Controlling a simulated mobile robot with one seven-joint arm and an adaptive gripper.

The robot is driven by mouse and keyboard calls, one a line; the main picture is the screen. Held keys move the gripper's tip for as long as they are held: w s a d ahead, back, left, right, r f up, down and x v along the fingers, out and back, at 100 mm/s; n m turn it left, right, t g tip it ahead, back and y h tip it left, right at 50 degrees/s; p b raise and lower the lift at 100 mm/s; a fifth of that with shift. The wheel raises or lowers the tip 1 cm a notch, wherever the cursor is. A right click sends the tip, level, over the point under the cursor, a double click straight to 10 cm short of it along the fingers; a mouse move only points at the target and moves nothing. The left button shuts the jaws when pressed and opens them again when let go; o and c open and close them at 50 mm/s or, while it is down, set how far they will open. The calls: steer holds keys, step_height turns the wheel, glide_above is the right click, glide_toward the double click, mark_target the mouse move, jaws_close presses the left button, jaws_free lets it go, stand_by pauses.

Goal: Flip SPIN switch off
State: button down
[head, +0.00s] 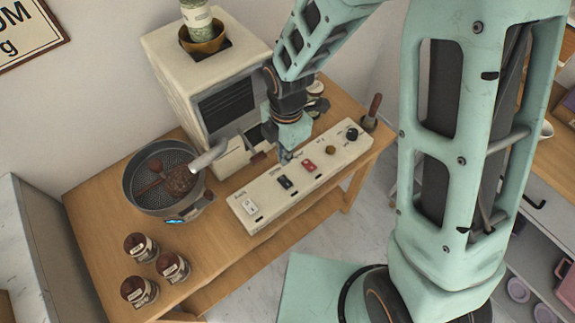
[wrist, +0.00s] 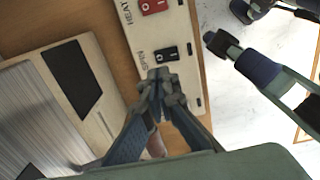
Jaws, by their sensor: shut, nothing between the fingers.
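In the head view the black switch (head: 285,182) sits between a white switch (head: 249,206) and a red one (head: 309,165). My gripper (wrist: 164,76) is shut and empty, its fingertips right at the near edge of the SPIN switch. I cannot tell whether they touch it. In the head view my gripper (head: 285,157) is over the panel's back edge. The rocker's tilt is not clear.
A cream machine (head: 190,70) with a grille stands behind the panel. A round sieve pan (head: 140,180) is on its left, and several lidded jars (head: 140,247) stand at the front left. Two knobs (head: 330,149) are at the panel's right end.

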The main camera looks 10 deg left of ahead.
steer(key=shift+w+a+r, duration=0.1)
steer(key=shift+r, duration=1.1)
steer(key=shift+w+a+r, duration=0.1)
steer(key=shift+r, duration=1.05)
